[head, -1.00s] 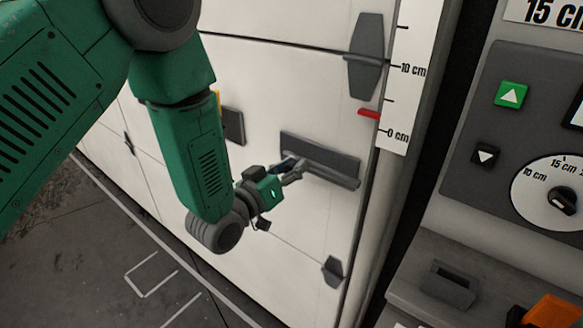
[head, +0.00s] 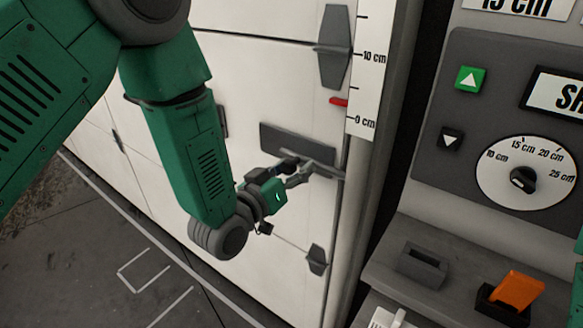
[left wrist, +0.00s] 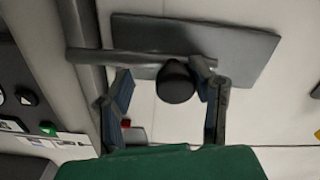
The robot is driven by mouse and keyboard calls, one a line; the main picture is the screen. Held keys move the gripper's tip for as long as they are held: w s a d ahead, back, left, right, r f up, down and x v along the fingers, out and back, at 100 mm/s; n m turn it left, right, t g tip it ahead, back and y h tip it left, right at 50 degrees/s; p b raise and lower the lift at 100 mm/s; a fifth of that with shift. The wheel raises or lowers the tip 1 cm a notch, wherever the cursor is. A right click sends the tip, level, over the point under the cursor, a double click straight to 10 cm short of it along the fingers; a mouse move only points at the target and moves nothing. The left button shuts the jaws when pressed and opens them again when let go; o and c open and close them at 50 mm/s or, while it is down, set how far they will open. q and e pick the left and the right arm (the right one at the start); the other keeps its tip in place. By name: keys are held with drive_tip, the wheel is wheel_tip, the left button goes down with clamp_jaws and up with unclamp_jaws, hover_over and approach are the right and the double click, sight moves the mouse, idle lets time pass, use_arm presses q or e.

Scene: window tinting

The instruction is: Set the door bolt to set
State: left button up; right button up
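The door bolt is a grey bar (head: 322,168) below a dark grey backing plate (head: 283,140) on the white door (head: 225,75). The bar's right end reaches the door's edge by the post. In the left wrist view the bar (left wrist: 140,57) sticks out past the plate (left wrist: 245,45) and overlaps the post edge. A dark round knob (left wrist: 176,82) hangs from it. My left gripper (head: 300,178) is at the bolt; its fingers (left wrist: 165,95) are apart, one on each side of the knob. The right finger is close to the knob; contact is unclear. My right gripper is not seen.
A control panel (head: 445,90) with a dial (head: 526,172), a green up button (head: 470,78) and a black down button (head: 451,139) stands at right. Below are an orange switch (head: 519,289) and a grey slot (head: 423,265). A white scale (head: 371,70) runs up beside the door.

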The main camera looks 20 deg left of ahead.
use_arm(q)
drive_tip(key=shift+w, duration=0.1)
drive_tip(key=shift+a, duration=0.9)
drive_tip(key=d+v, duration=0.1)
drive_tip(key=v, duration=1)
drive_tip(key=s+a+f+g+y, duration=0.2)
drive_tip(key=s+a+f+g, duration=0.15)
drive_tip(key=f, duration=0.55)
drive_tip(key=s+a+f+g+y, duration=0.2)
drive_tip(key=s+f+g, duration=0.3)
drive_tip(key=f, duration=0.4)
drive_tip(key=s+a+f+g+y, duration=0.1)
drive_tip(key=s+f+g, duration=0.3)
drive_tip(key=s, duration=0.4)
drive_tip(key=s+a+f+g+y, duration=0.1)
drive_tip(key=s+a+f+g, duration=0.2)
drive_tip(key=s, duration=0.5)
wheel_tip(320, 180, down, 2)
drive_tip(key=shift+s+a+f+g, duration=0.2)
drive_tip(key=shift+s+a+g, duration=0.1)
drive_tip(key=shift+s+g, duration=0.15)
drive_tip(key=shift+w, duration=0.15)
